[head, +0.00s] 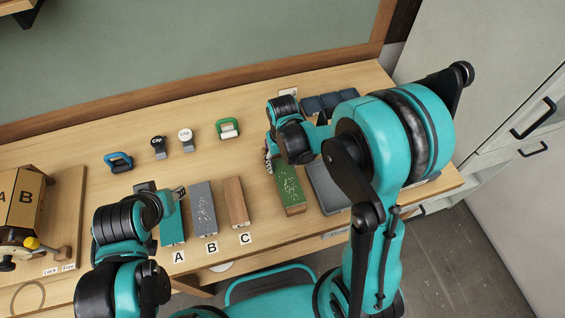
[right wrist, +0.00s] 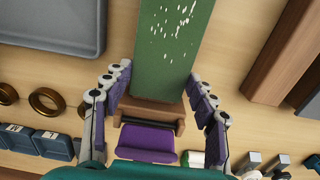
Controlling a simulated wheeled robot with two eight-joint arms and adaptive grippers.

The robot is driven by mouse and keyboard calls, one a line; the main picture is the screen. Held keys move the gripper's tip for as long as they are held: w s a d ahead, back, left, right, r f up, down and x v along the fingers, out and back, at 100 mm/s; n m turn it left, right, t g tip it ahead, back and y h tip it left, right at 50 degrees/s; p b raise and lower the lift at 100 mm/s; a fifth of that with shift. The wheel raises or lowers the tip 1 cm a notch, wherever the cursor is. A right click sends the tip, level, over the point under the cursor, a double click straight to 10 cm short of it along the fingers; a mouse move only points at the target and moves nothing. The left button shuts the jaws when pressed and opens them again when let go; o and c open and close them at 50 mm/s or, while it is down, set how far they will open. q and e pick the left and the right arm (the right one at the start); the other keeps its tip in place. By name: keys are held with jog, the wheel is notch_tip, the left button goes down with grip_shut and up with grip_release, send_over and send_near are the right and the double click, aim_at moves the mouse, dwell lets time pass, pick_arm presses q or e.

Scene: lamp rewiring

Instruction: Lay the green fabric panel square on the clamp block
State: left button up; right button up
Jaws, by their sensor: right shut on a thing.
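The green fabric panel (head: 289,184), flecked with white, lies lengthwise over a brown wooden block (head: 294,211) on the right half of the bench. In the right wrist view the panel (right wrist: 175,55) runs away from me, with the block's brown end (right wrist: 152,112) showing at the near end. My right gripper (head: 269,158) is at the panel's far end in the head view. Its purple-padded fingers (right wrist: 160,90) stand on both sides of the panel and block, shut on them. My left gripper (head: 168,190) is by the teal block (head: 172,222); its fingers are partly hidden.
A grey speckled block (head: 203,205) and a brown block (head: 236,202) stand left of the panel, above letter cards. A grey tray (head: 326,190) is close on the right.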

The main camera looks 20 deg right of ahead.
jog(key=shift+f, duration=0.25)
jog(key=o, duration=1.6)
jog(key=shift+r, duration=0.15)
jog(key=shift+r+p, duration=2.75)
jog(key=shift+r, duration=1.15)
